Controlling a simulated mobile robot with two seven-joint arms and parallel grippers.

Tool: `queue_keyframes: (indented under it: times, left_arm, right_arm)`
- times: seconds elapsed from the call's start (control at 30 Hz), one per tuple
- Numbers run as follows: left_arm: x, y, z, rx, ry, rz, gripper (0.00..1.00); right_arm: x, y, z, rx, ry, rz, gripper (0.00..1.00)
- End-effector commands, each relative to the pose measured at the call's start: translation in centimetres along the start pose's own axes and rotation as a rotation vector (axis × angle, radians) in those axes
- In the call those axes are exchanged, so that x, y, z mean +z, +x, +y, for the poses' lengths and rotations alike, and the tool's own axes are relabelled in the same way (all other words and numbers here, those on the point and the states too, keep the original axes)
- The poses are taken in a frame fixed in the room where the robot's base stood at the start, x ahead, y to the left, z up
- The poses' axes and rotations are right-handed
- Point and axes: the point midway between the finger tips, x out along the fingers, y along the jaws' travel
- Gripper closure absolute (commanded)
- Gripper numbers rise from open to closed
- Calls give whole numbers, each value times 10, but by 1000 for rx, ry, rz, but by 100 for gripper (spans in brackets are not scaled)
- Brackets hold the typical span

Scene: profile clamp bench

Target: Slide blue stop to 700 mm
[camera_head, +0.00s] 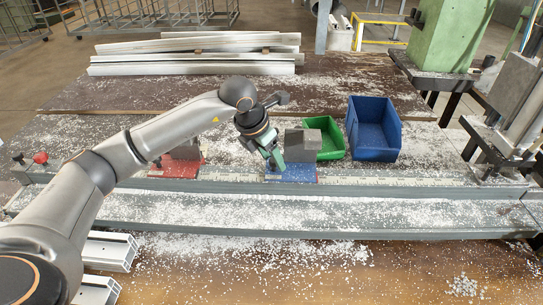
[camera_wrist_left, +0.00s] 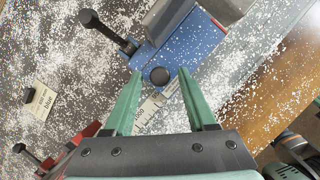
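The blue stop (camera_head: 292,174) has a blue base and a grey block, and sits on the long rail (camera_head: 400,182) with its pale scale strip. It also shows at the top of the left wrist view (camera_wrist_left: 190,45), with a black lever and a round black knob (camera_wrist_left: 160,76). My left gripper (camera_head: 273,160) is over the left part of the blue stop. The scale numbers are too small to read surely. My right gripper is not in view.
A red stop (camera_head: 178,168) stands on the rail further left. A green bin (camera_head: 331,150) and a blue bin (camera_head: 373,140) stand behind the rail. Pale profiles (camera_head: 195,65) lie at the back. White chips cover the bench. The rail right of the blue stop looks clear.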

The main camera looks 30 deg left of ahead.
Motion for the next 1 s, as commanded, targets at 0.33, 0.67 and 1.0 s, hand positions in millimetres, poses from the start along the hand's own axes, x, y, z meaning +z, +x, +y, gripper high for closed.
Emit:
queue_keyframes:
  times: [0.33, 0.67, 1.0]
  left_arm:
    - [0, -1, 0, 0, 0, 0, 84]
    - [0, -1, 0, 0, 0, -1, 100]
    - [0, -1, 0, 0, 0, -1, 100]
  right_arm:
    - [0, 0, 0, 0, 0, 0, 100]
    - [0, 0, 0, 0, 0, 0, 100]
    - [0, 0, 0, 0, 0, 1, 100]
